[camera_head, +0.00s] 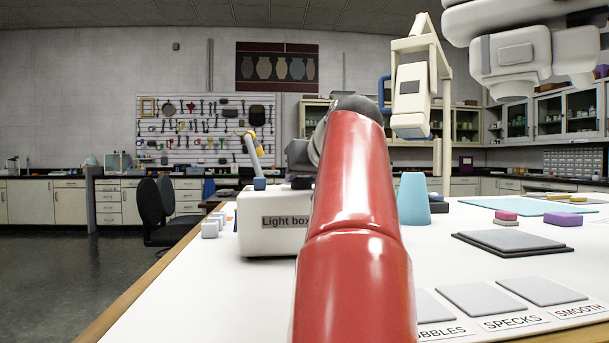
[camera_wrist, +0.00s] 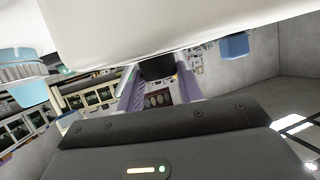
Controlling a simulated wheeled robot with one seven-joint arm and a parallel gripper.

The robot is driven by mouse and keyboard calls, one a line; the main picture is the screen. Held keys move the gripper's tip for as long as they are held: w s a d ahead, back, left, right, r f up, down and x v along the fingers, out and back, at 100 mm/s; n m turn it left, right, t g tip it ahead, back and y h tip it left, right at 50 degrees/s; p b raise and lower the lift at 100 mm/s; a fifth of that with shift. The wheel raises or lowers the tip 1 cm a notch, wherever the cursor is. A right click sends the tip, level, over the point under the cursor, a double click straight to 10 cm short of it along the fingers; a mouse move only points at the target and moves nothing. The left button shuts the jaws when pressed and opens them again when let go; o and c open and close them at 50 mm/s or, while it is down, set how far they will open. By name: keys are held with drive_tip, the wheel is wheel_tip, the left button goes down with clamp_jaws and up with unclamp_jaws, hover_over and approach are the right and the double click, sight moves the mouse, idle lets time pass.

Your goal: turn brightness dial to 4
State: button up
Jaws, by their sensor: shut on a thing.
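The white light box (camera_head: 266,224) stands on the table in the head view, its label partly hidden behind my red arm. It fills the top of the wrist view as a pale surface (camera_wrist: 150,22). A dark knob, seemingly the brightness dial (camera_wrist: 157,67), projects from its edge in the wrist view. My gripper (camera_wrist: 157,72) has its two purplish fingers on either side of this knob and is shut on it. The dial's marks and setting cannot be read. In the head view my arm hides the dial and fingers.
A light blue cone (camera_head: 413,200) stands right of my arm. Dark-edged grey plates (camera_head: 512,242) and labelled sample tiles (camera_head: 483,298) lie at the front right. Small white blocks (camera_head: 212,225) sit left of the box. A cream stand (camera_head: 411,95) rises behind.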

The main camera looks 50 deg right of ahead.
drive_tip(key=shift+a, duration=0.15)
drive_tip(key=m+g+h, duration=0.1)
drive_tip(key=m+g+h+p, duration=0.1)
drive_tip(key=m+h, duration=0.1)
drive_tip(key=shift+w+a+r+p, duration=0.15)
drive_tip(key=shift+w+a+p, duration=0.05)
drive_tip(key=shift+p, duration=0.1)
drive_tip(key=shift+w+m+g+h+p, duration=0.2)
drive_tip(key=shift+m+g+h+p, duration=0.5)
drive_tip(key=shift+m+g+h, duration=1.15)
drive_tip(key=shift+m+g, duration=0.35)
drive_tip(key=shift+m, duration=0.2)
drive_tip(key=o, duration=1)
drive_tip(key=shift+a, duration=0.15)
drive_tip(key=v, duration=0.7)
drive_tip(key=shift+s+a+r, duration=0.15)
drive_tip(key=shift+s+a, duration=0.05)
drive_tip(key=shift+s, duration=0.05)
drive_tip(key=shift+y, duration=0.25)
